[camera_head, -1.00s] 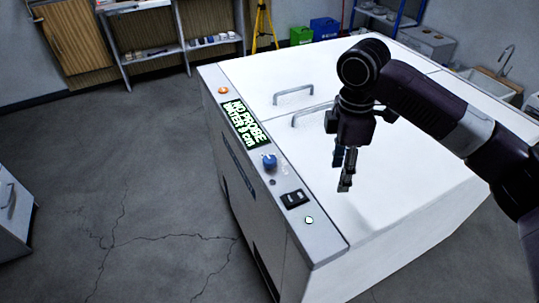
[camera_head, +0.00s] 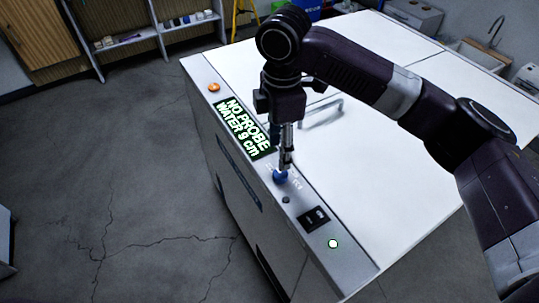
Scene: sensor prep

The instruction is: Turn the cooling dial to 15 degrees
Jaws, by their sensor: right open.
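The blue cooling dial (camera_head: 280,177) sits on the grey control strip along the left edge of the white machine. My right gripper (camera_head: 285,163) points down with its fingertips directly over the dial, covering its upper part. It is open; whether the fingers touch the dial cannot be told. The marks around the dial are too small to read. The display (camera_head: 243,129) on the strip reads "NO PROBE" and "WATER 9 cm". My left gripper is not in view.
An orange button (camera_head: 214,87) lies at the strip's far end. A black switch (camera_head: 313,219) and a lit green lamp (camera_head: 333,244) lie nearer than the dial. The white lid (camera_head: 390,150) has a handle (camera_head: 322,114). Open floor lies left of the machine.

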